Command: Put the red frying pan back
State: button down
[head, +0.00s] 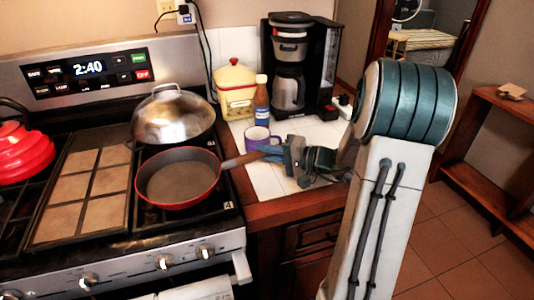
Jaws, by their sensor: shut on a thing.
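The red frying pan (178,180) is at the front right of the stove, red outside with a dark grey inside. It looks level, and I cannot tell whether its base touches the grate. Its handle (238,160) points right over the counter. My gripper (268,153) is shut on the end of the handle, coming from the right. The gripper's jaws partly hide the handle's tip.
A lidded wok (172,118) sits right behind the pan. A tiled griddle plate (84,188) lies to its left, with a red kettle (22,150) beyond. A purple-rimmed mug (257,134), a sauce bottle (262,103), a yellow canister (235,90) and a coffee maker (290,78) stand on the counter behind my gripper.

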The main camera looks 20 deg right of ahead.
jog(key=shift+f, duration=0.2)
jog(key=c, duration=1.4)
grip_release()
jog(key=shift+r, duration=0.1)
jog(key=shift+r+p, duration=0.55)
jog(key=shift+p, duration=0.15)
jog(key=f+b+v, duration=0.1)
jog(key=b+v, duration=0.1)
jog(key=v, duration=0.8)
jog(key=s+a+f+n+g+h, duration=0.1)
jog(key=s+a+n+g, duration=0.1)
jog(key=s+a+g, duration=0.3)
jog(key=s+a+n+g, duration=0.1)
jog(key=s+a+g, duration=0.15)
jog(key=a, duration=0.45)
jog(key=s+a+f+n+g+h, duration=0.1)
jog(key=s+a+n+h, duration=0.2)
jog(key=s+h, duration=0.6)
jog(key=shift+f+n+h, duration=0.15)
jog(key=shift+n+h, duration=0.55)
jog(key=shift+h, duration=0.4)
